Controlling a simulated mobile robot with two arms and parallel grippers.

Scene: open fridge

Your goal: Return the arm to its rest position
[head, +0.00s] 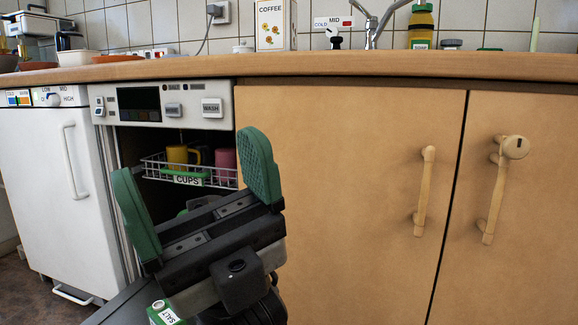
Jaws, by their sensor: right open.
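My right gripper (197,183) is in the lower middle of the head view, with two green finger pads held wide apart. Nothing is between the fingers. It is in front of the open dishwasher (160,103) and hides part of its inside. My left gripper is not in the picture.
The dishwasher's wire rack (207,176) holds a yellow mug (177,155) and a pink cup (224,160). A white fridge (50,170) is at left, wooden cupboard doors (350,190) at right. The counter (330,64) above carries a coffee box (272,25) and a bottle (421,28).

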